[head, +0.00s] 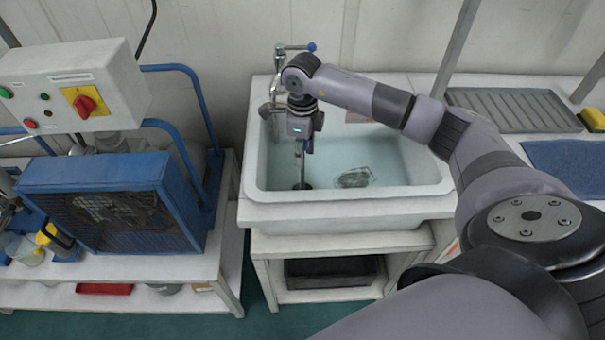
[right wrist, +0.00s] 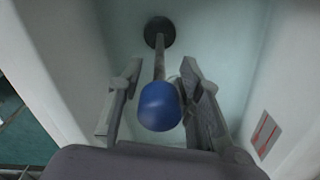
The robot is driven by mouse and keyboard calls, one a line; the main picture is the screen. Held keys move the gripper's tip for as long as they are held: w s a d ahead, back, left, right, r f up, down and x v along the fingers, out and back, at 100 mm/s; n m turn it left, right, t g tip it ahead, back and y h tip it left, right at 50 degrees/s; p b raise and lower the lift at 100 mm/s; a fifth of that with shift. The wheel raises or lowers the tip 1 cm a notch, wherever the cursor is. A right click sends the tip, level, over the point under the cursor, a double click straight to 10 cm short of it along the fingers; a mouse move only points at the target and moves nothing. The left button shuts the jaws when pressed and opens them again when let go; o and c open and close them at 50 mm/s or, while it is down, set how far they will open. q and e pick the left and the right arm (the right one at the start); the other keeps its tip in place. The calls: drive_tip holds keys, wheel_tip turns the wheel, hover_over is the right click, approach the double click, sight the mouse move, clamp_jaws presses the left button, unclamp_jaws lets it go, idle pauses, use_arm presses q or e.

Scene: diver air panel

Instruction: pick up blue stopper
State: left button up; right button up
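The blue stopper shows in the right wrist view as a rounded blue knob (right wrist: 160,106) on a thin grey rod, with a dark round disc (right wrist: 160,32) at the far end on the sink floor. My right gripper (right wrist: 161,68) is open, with one finger on each side of the knob and rod. A gap shows at the left finger; the right finger is close to the knob, and I cannot tell if it touches. In the head view my right gripper (head: 303,148) points down into the sink and hides most of the stopper. My left gripper is not in view.
The white sink (head: 350,202) holds water and a wire-like object (head: 355,178). A tap with a blue-tipped lever (head: 312,47) stands behind my right wrist. A blue fan unit (head: 115,205) stands left. A grey ribbed drainer (head: 520,110) and blue mat (head: 570,165) lie right.

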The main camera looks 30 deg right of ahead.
drive_tip(key=shift+f, duration=0.45)
drive_tip(key=shift+c, duration=0.2)
clamp_jaws()
drive_tip(key=shift+r, duration=0.1)
idle(0.4)
